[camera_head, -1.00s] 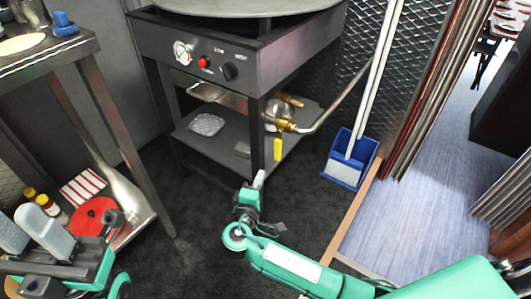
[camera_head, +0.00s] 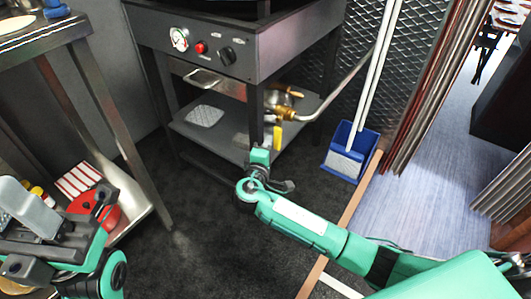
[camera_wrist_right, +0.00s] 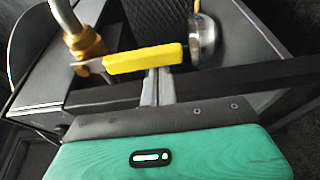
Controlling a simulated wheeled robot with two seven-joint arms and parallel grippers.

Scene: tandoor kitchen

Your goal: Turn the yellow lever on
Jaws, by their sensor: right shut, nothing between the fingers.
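The yellow lever (camera_head: 278,137) hangs down from a brass valve (camera_head: 285,115) on the pipe beside the black stand's front leg. In the right wrist view the lever (camera_wrist_right: 142,58) lies nearly level across the picture, its left end at the brass fitting (camera_wrist_right: 88,45). My right gripper (camera_head: 267,139) is shut and empty, close to the lever. In the right wrist view its fingertips (camera_wrist_right: 158,73) are right at the lever's lower edge; I cannot tell whether they touch. My left gripper (camera_head: 22,200) is at the lower left, away from the lever; its finger gap is unclear.
The black stand (camera_head: 255,65) has a control panel with a gauge (camera_head: 180,39) and a lower shelf (camera_head: 215,130). A blue dustpan (camera_head: 351,150) stands to the right. A steel table (camera_head: 45,45) is at the left. The dark floor between is clear.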

